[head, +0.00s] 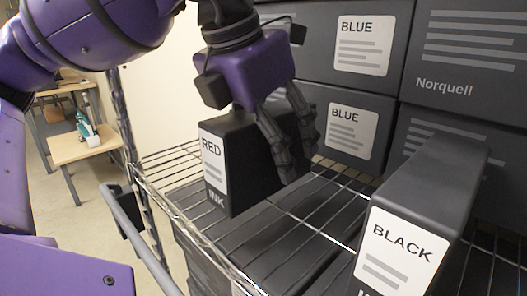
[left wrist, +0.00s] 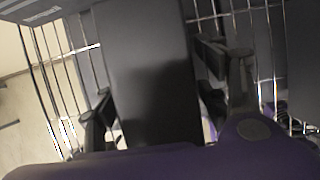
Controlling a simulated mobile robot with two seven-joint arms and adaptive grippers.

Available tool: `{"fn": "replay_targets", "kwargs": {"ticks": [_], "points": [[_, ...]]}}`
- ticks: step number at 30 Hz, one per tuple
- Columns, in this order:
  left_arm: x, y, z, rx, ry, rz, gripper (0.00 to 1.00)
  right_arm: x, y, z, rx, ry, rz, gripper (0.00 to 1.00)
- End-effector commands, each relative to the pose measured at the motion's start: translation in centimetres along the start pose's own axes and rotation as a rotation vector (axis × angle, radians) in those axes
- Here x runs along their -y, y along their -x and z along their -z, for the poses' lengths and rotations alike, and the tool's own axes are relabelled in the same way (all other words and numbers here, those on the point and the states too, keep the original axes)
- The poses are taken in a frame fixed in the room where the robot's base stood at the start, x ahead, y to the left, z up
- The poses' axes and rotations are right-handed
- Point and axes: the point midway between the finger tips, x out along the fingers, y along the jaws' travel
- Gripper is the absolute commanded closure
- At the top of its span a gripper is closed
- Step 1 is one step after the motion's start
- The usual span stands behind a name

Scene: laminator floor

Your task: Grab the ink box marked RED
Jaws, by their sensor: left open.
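The dark ink box marked RED (head: 215,165) stands on the wire shelf in the head view, its white label facing left and front. My left gripper (head: 286,140) is above and at its right side, fingers pointing down and open. In the left wrist view the dark box (left wrist: 148,75) lies between the two spread fingers of the left gripper (left wrist: 170,105). I cannot tell whether either finger touches it. Part of the box's top and right side is hidden by the gripper. My right gripper is not in view.
An ink box marked BLACK (head: 400,240) stands at the front right of the wire shelf (head: 320,225). Large dark cartons with BLUE labels (head: 362,45) and Norquell print are stacked behind. A metal rail (head: 140,240) runs at the left. Bare shelf lies between the RED and BLACK boxes.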

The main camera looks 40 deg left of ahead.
Motion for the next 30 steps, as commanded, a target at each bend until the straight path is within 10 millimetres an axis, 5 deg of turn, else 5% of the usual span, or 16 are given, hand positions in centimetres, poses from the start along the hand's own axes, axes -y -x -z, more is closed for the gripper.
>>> {"fn": "replay_targets", "kwargs": {"ticks": [10, 25, 30], "points": [[0.01, -0.10, 0.05, 0.000, 0.000, 0.000, 0.33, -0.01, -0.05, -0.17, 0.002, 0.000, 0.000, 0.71], [0.00, -0.11, 0.05, -0.001, 0.000, 0.000, 0.97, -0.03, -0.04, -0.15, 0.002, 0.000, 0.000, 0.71], [0.00, -0.05, 0.00, 0.002, 0.000, 0.000, 1.00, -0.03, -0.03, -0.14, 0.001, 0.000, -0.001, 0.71]]}}
